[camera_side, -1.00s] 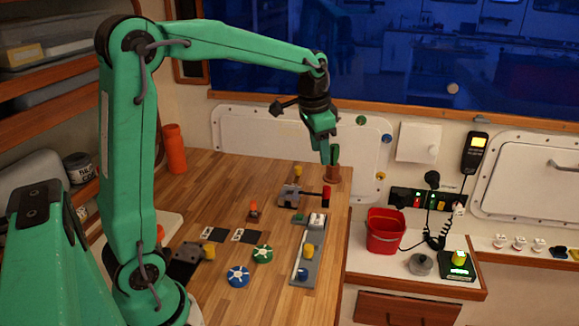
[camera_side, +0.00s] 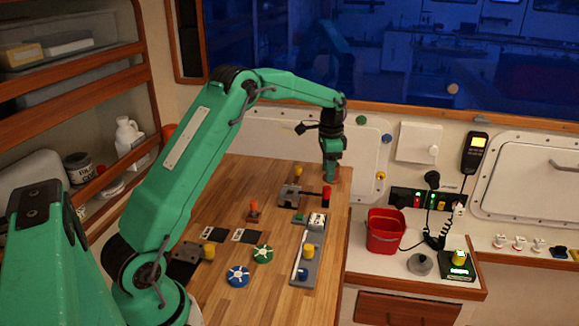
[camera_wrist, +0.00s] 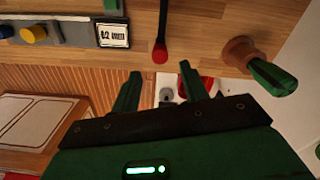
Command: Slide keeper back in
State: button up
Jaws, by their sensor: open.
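My gripper (camera_side: 331,173) hangs near the far right corner of the wooden bench, pointing down. In the wrist view its two green fingers (camera_wrist: 158,82) stand apart with nothing held between them. A red-tipped rod (camera_wrist: 160,52) lies just beyond the fingertips; its red end also shows in the side view (camera_side: 326,196), sticking out from a grey metal fixture (camera_side: 290,193) on the bench. I cannot make out which part is the keeper. A brown round holder with a green handle (camera_wrist: 268,72) sits right of the fingers.
A grey rail with a yellow knob (camera_side: 308,251) runs along the bench's right edge. Blue (camera_side: 238,276) and green (camera_side: 263,254) round knobs lie left of it. A red bucket (camera_side: 385,232) stands on the lower white counter to the right.

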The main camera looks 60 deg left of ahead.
aim_at(327, 187)
jog(key=shift+f, duration=0.2)
jog(key=shift+f, duration=3.75)
